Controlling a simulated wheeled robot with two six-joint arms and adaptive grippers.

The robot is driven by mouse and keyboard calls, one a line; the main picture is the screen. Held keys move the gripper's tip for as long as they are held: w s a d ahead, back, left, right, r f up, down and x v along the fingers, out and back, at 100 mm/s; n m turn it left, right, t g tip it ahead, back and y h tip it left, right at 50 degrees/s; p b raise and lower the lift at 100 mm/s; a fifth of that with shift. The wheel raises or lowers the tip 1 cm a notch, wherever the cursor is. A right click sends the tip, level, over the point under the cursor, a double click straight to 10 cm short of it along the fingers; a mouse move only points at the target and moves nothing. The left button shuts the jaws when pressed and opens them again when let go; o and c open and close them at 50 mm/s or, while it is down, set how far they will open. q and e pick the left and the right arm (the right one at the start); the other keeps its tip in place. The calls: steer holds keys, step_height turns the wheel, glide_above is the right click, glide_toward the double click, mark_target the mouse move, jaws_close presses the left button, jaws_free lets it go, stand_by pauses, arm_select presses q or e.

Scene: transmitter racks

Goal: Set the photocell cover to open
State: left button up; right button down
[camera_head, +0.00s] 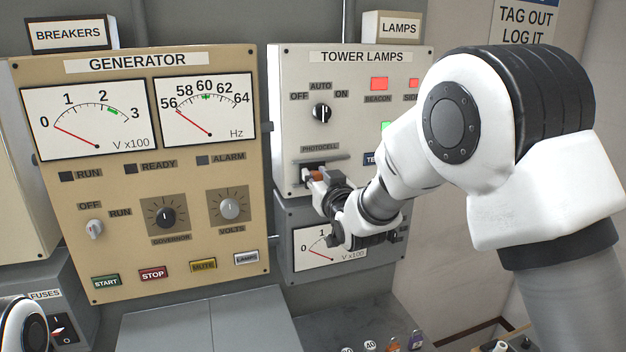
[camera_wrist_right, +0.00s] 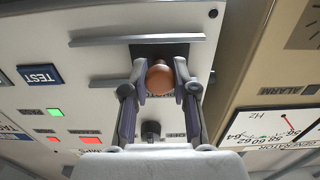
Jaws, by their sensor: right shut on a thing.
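The photocell fitting is on the TOWER LAMPS panel (camera_head: 300,110), under the PHOTOCELL label (camera_head: 319,148). It shows grey horizontal rails (camera_wrist_right: 100,41) and a dark patch (camera_wrist_right: 170,50) between them. An orange-brown rounded knob (camera_wrist_right: 160,77) stands out in front of the dark patch. My right gripper (camera_head: 322,180) reaches in from the right. In the right wrist view its fingertips (camera_wrist_right: 160,85) are on both sides of the knob, shut on it. The fingers hide part of the fitting, and I cannot tell how far the cover is slid. My left gripper is out of view.
The AUTO selector (camera_head: 321,113) sits above the fitting, and the TEST button (camera_wrist_right: 39,75) is beside it. A grey meter panel (camera_head: 290,245) lies below, close to my right wrist. The tan GENERATOR panel (camera_head: 130,200) stands at left. Small tags (camera_head: 392,344) show at the bottom.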

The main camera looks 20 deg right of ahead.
mark_target(337, 167)
steer(key=d+b, duration=0.1)
steer(key=d, duration=0.4)
steer(key=shift+w+d+r, duration=0.1)
steer(key=shift+r, duration=0.05)
steer(key=shift+d, duration=0.3)
steer(key=c, duration=0.9)
jaws_free()
steer(key=shift+d, duration=0.15)
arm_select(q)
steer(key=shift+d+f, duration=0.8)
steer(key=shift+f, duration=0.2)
arm_select(e)
steer(key=shift+d, duration=0.1)
